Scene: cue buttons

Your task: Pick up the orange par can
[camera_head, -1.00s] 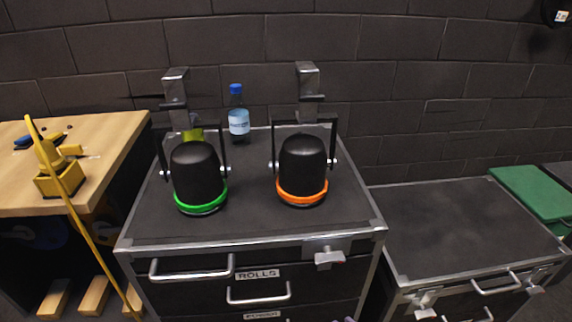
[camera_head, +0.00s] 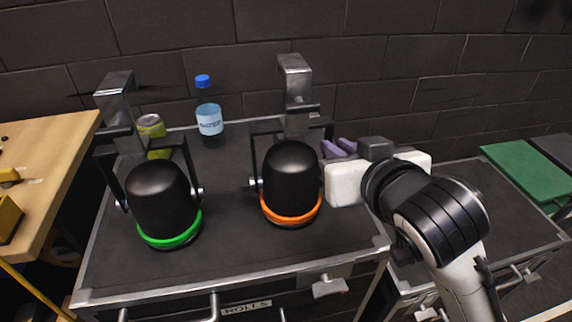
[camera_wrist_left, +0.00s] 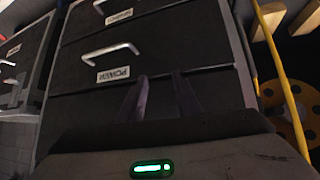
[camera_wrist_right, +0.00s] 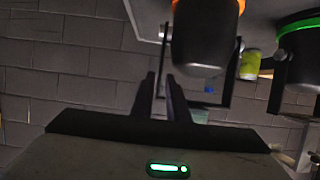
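The orange par can (camera_head: 291,176) is a black lamp with an orange ring, standing ring down on the case top with a black yoke and metal clamp above. It shows upside down in the right wrist view (camera_wrist_right: 205,40). My right gripper (camera_head: 335,147) reaches in from the right, its purple fingers beside the yoke's right leg. In the right wrist view my fingers (camera_wrist_right: 161,80) are partly open, with the yoke leg lined up with their gap; contact is unclear. My left gripper (camera_wrist_left: 160,80) is open and empty before drawer fronts.
A green-ringed par can (camera_head: 162,201) stands to the left. A water bottle (camera_head: 209,118) and a yellow-green can (camera_head: 152,136) stand behind. The case top (camera_head: 240,255) is clear in front. A lower case (camera_head: 510,215) stands right, below my arm, with a green box (camera_head: 530,172).

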